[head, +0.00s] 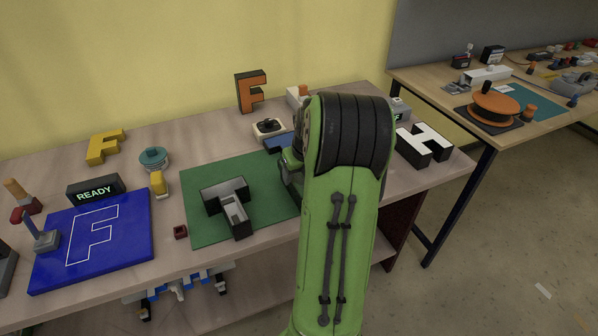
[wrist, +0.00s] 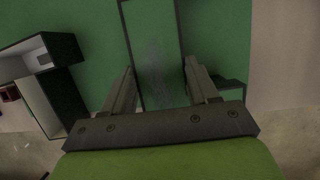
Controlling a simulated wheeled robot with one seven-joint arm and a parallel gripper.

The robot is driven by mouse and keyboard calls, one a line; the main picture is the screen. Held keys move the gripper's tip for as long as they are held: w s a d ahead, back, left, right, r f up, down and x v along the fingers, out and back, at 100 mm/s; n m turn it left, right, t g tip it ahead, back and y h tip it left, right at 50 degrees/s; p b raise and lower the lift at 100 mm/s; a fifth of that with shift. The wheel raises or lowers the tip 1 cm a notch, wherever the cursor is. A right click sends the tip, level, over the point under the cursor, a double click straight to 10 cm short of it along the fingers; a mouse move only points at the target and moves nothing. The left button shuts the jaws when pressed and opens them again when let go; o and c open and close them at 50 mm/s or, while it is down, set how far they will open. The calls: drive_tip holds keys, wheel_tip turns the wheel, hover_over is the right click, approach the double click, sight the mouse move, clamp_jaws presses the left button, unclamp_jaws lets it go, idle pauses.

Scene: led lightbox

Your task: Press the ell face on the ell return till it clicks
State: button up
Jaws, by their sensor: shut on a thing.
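The ell return (head: 211,196) is a dark-walled, open letter shell with a pale grey inside. It lies on the green mat, left of my arm in the head view; part of it also shows at the left in the wrist view (wrist: 68,98). The held piece and the return are apart, side by side. My arm hides the fingers and the piece in the head view.
The green mat (head: 205,232) has bare room around the return. A blue board (head: 125,230) with an F outline, a READY display (head: 95,190) and a small dark red block (head: 180,232) are to the left.

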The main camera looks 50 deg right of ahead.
drive_tip(key=shift+f, duration=0.25)
drive_tip(key=o, duration=1.2)
drive_tip(key=p+v, duration=0.6)
drive_tip(key=v, duration=0.2)
drive_tip(key=shift+s+r, duration=0.1)
